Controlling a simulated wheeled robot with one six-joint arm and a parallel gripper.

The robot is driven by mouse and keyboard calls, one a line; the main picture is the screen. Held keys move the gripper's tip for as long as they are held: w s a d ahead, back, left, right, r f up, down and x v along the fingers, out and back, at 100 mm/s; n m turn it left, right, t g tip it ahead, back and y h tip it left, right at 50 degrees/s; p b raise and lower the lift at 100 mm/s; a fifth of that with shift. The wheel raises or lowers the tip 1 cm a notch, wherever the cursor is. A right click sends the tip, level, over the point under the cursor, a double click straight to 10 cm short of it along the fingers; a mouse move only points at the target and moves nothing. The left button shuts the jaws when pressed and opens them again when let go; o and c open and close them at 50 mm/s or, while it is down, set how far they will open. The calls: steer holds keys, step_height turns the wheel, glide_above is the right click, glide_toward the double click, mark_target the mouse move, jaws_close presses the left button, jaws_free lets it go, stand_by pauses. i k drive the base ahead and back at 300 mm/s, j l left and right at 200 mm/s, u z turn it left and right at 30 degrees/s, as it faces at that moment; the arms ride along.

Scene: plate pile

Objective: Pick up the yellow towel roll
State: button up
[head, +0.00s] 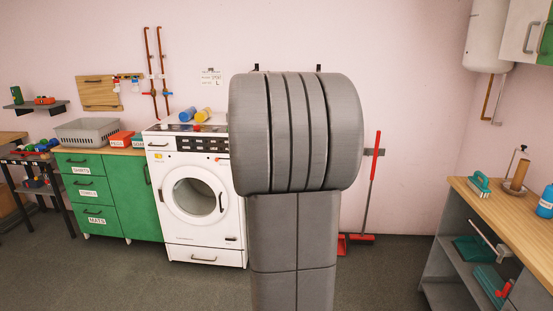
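A yellow roll (204,113), likely the towel roll, lies on top of the white washing machine (205,240), toward its back. A blue roll (187,115) lies just left of it. My own large grey arm link fills the middle of the head view and hides the right edge of the washing machine. My gripper is not in view, so its state and its distance from the yellow roll do not show.
A wooden-topped workbench (500,203) stands at the right. A red-handled broom (374,175) leans on the back wall. Grey floor shows in front.

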mark_target(203, 115)
steer(key=i+u, duration=0.3)
steer(key=i, duration=0.25)
steer(key=i+u, duration=0.25)
steer(key=i, duration=0.3)
steer(key=i+l+u, duration=0.3)
steer(key=i, duration=0.25)
steer(key=i+j+u, duration=0.3)
steer(key=i, duration=0.4)
steer(key=i+u, duration=0.35)
steer(key=i, duration=0.3)
steer(key=i+j+z, duration=0.15)
steer(key=i+z, duration=0.25)
steer(key=i+j+z, duration=0.75)
steer(key=i+l, duration=0.05)
steer(key=l, duration=0.05)
